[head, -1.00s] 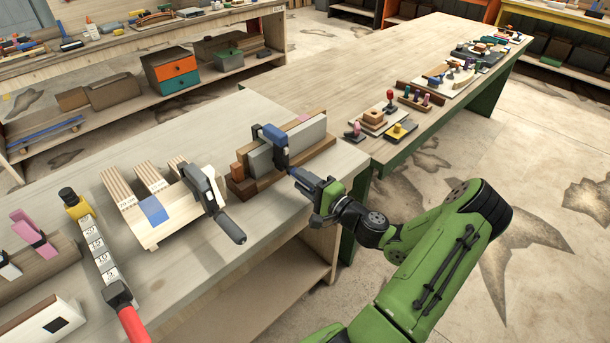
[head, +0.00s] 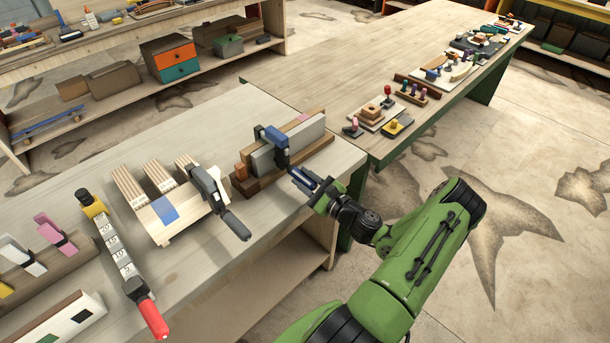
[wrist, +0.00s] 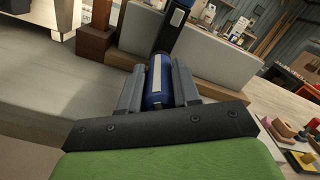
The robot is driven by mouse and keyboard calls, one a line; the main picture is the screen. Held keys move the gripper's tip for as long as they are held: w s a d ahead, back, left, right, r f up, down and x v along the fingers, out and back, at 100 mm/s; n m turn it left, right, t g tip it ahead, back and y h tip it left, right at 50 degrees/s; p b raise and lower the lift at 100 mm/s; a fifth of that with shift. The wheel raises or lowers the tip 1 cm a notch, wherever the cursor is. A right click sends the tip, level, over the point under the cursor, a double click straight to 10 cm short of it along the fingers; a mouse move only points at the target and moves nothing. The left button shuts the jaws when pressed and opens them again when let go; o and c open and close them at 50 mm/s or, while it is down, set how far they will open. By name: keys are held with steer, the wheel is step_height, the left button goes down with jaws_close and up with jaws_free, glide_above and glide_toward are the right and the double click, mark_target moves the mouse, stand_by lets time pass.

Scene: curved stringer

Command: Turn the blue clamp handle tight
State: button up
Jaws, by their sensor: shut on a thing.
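The blue clamp (head: 275,140) stands on a grey block (head: 295,143) in a wooden holder near the right end of the near bench. Its blue handle (wrist: 158,82) points toward me and lies between my gripper's two fingers in the wrist view. My gripper (head: 302,178) is shut on the handle, with the green arm reaching in from the right. The clamp's dark bar (wrist: 172,30) rises beyond the handle in the wrist view.
A black clamp (head: 210,187) on a slatted wooden piece (head: 185,215) stands left of the holder. A red-handled clamp (head: 150,315) overhangs the front edge. Another bench (head: 330,85) with small items lies behind and right. The floor right of the bench is open.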

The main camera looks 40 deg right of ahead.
steer(key=m+p, duration=0.2)
steer(key=m, duration=0.4)
steer(key=shift+d+r, duration=0.1)
jaws_close()
steer(key=shift+m, duration=0.3)
stand_by(0.4)
steer(key=o, duration=1)
jaws_free()
steer(key=shift+o, duration=0.2)
steer(key=s, duration=1.5)
steer(key=shift+s+d+f+b, duration=0.25)
steer(key=shift+s+f+b, duration=0.1)
